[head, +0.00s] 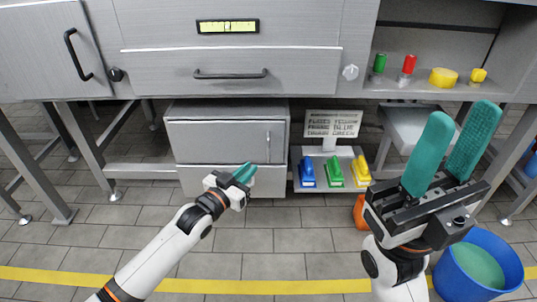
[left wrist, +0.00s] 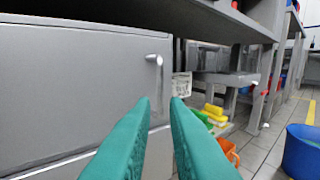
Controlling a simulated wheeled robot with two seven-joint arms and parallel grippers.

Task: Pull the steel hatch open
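A grey steel hatch (head: 225,142) with a slim vertical handle (head: 268,140) near its right edge is on the low cabinet under the bench. It looks shut. The hatch (left wrist: 75,85) fills the left of the left wrist view, with its handle (left wrist: 157,75) just above and between my fingertips. My left gripper (head: 246,171) has teal fingers, parted and empty, and is in front of the cabinet, below the handle in the head view. They do not appear to touch the handle. My right gripper (head: 458,112) is raised at the right, open and empty.
A blue bucket (head: 478,265) and an orange container (head: 360,211) are on the floor.

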